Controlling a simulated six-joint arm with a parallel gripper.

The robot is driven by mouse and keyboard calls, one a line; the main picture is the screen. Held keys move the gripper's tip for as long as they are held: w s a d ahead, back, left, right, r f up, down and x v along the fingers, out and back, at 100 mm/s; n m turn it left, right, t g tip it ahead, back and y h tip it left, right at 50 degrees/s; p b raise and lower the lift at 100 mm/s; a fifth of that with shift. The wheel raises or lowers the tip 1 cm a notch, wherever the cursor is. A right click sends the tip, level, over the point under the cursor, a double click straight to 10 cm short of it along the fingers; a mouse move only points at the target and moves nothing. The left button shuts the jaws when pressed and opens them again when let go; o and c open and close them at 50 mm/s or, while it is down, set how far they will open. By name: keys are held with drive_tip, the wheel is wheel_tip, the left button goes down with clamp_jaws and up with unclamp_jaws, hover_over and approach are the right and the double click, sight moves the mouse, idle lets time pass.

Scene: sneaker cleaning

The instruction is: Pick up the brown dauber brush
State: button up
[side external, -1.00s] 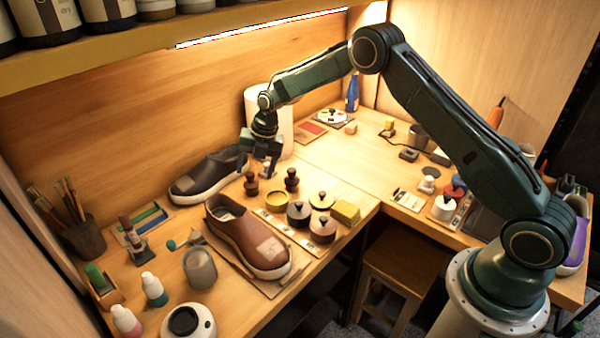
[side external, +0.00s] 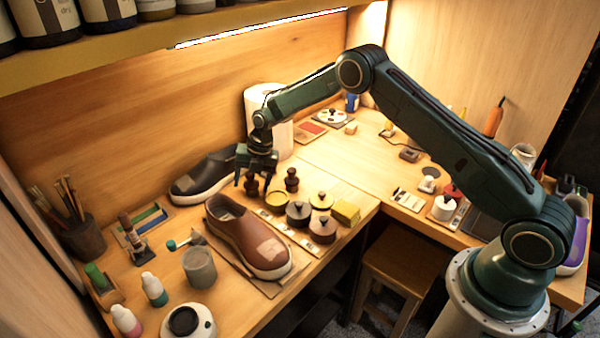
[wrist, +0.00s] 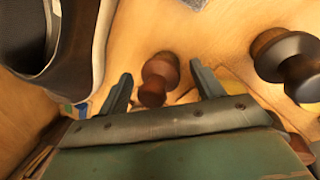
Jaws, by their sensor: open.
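The brown dauber brush (side external: 251,187) stands on the bench behind the brown shoe, its upper part partly hidden by my gripper. In the wrist view the brown dauber brush (wrist: 154,82) is a small turned knob shape lying between my two fingers. My gripper (side external: 254,177) is open and points down over it, with a finger to either side. In the wrist view there is a gap between the brush and each finger of my gripper (wrist: 160,74). I cannot tell whether the fingertips reach down beside it.
A darker dauber (side external: 291,180) stands close to the right and also shows in the wrist view (wrist: 288,62). A dark shoe (side external: 207,172) lies close on the left. The brown shoe (side external: 247,236), a yellow tin (side external: 277,199) and several round tins are in front.

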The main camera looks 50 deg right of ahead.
drive_tip(key=c, duration=1.1)
drive_tip(key=shift+o, duration=0.2)
drive_tip(key=shift+r, duration=0.15)
wheel_tip(320, 180, up, 20)
idle(0.4)
